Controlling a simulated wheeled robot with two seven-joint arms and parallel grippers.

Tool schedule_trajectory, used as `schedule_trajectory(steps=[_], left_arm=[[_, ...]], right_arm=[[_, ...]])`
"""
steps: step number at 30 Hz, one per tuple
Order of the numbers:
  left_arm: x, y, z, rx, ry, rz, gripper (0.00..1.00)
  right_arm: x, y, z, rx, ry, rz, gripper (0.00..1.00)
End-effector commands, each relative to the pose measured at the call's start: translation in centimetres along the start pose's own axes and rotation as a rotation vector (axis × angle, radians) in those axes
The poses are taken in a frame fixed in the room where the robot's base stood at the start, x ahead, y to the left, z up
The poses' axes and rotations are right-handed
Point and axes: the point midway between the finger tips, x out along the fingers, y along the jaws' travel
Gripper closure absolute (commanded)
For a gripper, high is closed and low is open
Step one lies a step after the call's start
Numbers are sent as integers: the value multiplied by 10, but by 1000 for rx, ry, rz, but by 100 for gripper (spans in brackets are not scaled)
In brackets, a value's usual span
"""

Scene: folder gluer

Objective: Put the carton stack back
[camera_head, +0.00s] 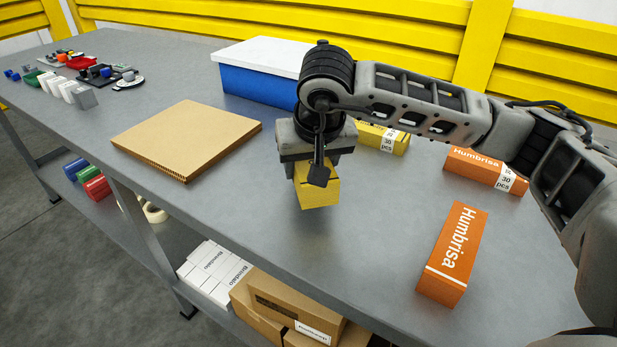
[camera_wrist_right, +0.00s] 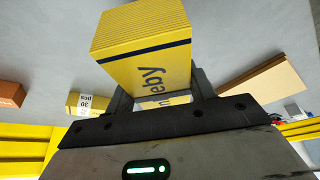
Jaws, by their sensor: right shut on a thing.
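My right gripper (camera_head: 318,172) is shut on a yellow carton stack (camera_head: 320,194), near the middle of the table in the head view. In the right wrist view the held stack (camera_wrist_right: 140,45) shows layered carton edges, a dark stripe and part of a printed name between the fingers. The fingers cover part of the stack, and I cannot tell its exact height over the table. Another yellow stack (camera_head: 385,138) with a white "30 pcs" band lies behind the gripper, apart from it. My left gripper is not in view.
Two orange Humbrisa stacks (camera_head: 454,250) (camera_head: 487,170) lie to the right. A brown cardboard stack (camera_head: 187,138) lies left, and a blue box with a white lid (camera_head: 258,88) stands behind. The grey table (camera_head: 240,215) is clear in front of the gripper. Boxes (camera_head: 215,272) sit on the lower shelf.

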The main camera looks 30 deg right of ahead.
Motion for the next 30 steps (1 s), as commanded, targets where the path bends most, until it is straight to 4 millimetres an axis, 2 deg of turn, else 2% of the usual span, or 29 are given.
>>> schedule_trajectory(steps=[8, 19, 20, 22, 30], left_arm=[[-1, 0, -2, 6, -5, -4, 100], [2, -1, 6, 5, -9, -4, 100], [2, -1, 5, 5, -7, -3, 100], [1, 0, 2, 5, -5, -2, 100], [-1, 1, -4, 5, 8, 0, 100]], right_arm=[[34, -2, 9, 1, -2, 2, 78], [40, -2, 11, 1, 1, 0, 78], [40, -2, 12, 1, 0, 1, 43], [39, -2, 11, 1, -1, 1, 24], [39, -2, 11, 1, -1, 1, 24]])
